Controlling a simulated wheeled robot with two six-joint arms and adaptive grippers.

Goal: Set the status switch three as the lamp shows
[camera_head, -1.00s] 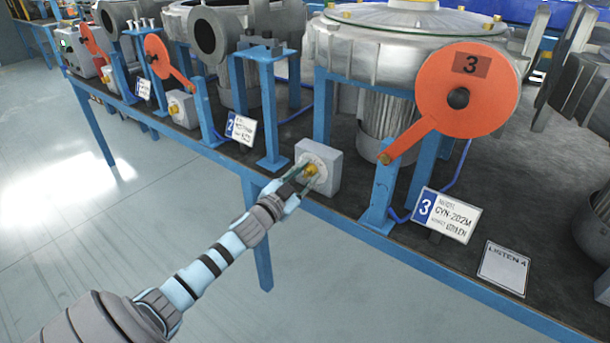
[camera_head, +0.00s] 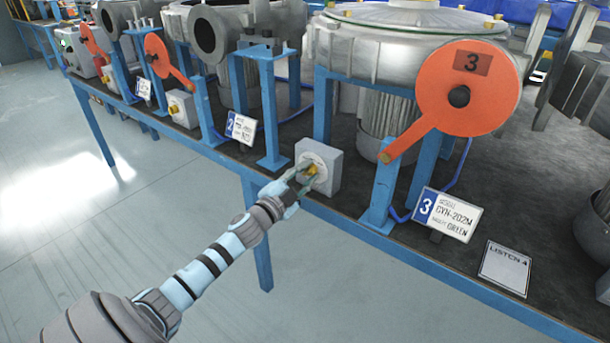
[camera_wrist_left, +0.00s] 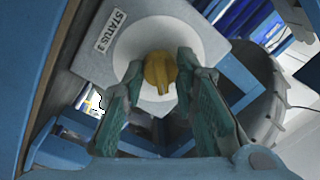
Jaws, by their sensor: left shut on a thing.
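The status switch three is a grey box (camera_head: 332,168) with a pale round dial and a yellow knob (camera_head: 312,170), at the bench's front edge. The left wrist view shows its "STATUS 3" label (camera_wrist_left: 110,31) and the yellow knob (camera_wrist_left: 159,71) from close up. My left gripper (camera_head: 304,182) is shut on the knob, one finger on either side of it. In the wrist view the knob's narrow end points down between the fingers (camera_wrist_left: 158,82). I cannot pick out a lit lamp. My right gripper is not in view.
An orange disc marked 3 (camera_head: 490,95) with an arm stands on a blue post right of the switch. A number 3 sign (camera_head: 447,213), its small print partly unclear, stands before it. A blower (camera_head: 340,45) is behind. The floor in front is clear.

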